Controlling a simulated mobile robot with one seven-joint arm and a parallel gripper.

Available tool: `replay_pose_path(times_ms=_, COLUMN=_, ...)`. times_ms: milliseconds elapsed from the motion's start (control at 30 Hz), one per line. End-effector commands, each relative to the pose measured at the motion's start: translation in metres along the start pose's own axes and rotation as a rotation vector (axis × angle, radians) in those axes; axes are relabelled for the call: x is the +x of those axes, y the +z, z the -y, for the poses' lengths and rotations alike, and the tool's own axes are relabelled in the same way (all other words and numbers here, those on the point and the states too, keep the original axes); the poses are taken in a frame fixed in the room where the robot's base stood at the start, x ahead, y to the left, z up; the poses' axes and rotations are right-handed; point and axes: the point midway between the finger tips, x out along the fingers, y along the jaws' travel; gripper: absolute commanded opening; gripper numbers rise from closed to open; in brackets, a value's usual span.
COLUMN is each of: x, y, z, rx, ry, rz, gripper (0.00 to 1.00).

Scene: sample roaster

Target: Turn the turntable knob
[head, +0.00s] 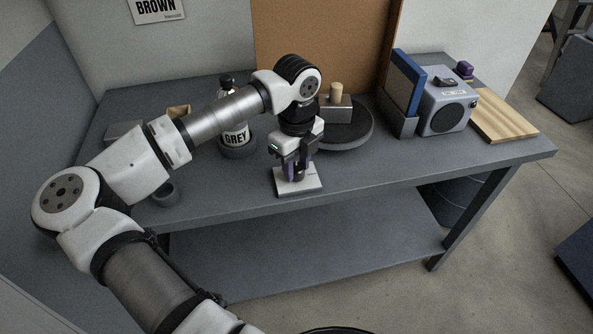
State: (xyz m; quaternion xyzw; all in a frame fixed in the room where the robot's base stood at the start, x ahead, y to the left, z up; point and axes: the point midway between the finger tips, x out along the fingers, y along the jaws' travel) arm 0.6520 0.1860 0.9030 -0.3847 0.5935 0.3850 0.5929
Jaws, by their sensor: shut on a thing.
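My gripper (294,174) points down at the front of the grey bench and is shut on a small purple knob (296,167), mostly hidden between its fingers. The knob stands over a pale square base plate (311,187) near the bench's front edge. The round dark turntable (357,136) lies just behind and to the right of my gripper, partly hidden by it. A grey block (340,112) with a light wooden peg (336,91) stands on the turntable. I cannot tell how far the knob is turned.
A bottle labelled GREY (235,136) stands in a dark holder left of my gripper. A blue panel (403,80) in a grey stand, a grey boxy device (446,108) and a wooden board (505,117) are on the right. The bench's front right is clear.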

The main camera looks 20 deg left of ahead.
Motion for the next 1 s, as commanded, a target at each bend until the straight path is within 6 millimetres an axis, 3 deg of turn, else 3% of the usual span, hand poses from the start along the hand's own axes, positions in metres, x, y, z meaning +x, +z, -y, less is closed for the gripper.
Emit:
replay_pose_path(times_ms=67, x=0.0064, y=0.0004, z=0.0003, rx=0.07, ry=-0.001, rz=0.003, gripper=0.11)
replay_pose_path(times_ms=1000, x=0.0017, y=0.0002, z=0.0005, rx=0.959, ry=-0.001, rz=0.002, gripper=0.11)
